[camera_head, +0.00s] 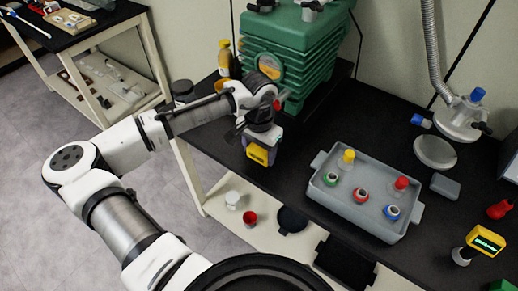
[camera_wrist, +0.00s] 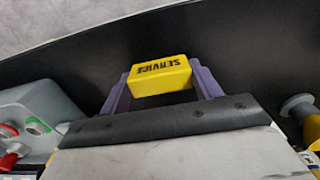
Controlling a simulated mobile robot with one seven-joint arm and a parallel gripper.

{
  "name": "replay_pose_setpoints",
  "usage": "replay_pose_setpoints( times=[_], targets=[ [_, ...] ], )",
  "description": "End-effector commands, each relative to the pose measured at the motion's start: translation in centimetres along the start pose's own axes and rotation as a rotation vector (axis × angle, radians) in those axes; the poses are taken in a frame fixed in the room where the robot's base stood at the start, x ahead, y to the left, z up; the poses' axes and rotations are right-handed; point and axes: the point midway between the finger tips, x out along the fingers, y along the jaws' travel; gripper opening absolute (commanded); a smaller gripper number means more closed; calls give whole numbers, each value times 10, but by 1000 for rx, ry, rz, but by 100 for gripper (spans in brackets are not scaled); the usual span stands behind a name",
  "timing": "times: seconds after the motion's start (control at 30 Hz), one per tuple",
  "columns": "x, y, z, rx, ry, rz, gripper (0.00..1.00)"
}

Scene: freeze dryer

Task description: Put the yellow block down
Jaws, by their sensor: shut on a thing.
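The yellow block (camera_wrist: 160,75), marked "SERVICE", is held between the two purple fingers of my gripper (camera_wrist: 160,88) in the wrist view. In the head view my gripper (camera_head: 259,148) points down near the front edge of the black bench (camera_head: 290,160), left of the grey tray. The yellow block (camera_head: 258,155) shows there at the fingertips. Black bench surface lies behind the block in the wrist view. I cannot tell whether the block touches the bench.
The grey tray (camera_head: 350,206) with several coloured-cap vessels stands right of my gripper. A green ribbed machine (camera_head: 295,55) stands behind it. Yellow-and-black bottles (camera_head: 224,58) are at the bench's back left. A yellow meter (camera_head: 485,240) stands far right. A lower shelf (camera_head: 265,243) holds small containers.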

Motion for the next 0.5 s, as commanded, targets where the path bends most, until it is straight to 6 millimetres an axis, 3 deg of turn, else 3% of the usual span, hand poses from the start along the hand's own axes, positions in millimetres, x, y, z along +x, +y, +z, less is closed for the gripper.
replay_pose_setpoints(
  times=[0.17, 0.2, 0.37, 0.5],
  targets=[
    [3, 0, 0, 0, 0, 1, 41],
    [3, 0, 0, 0, -1, 1, 66],
    [3, 0, 0, 0, -1, 0, 85],
    [2, 0, 0, 0, -1, 0, 85]
  ],
)
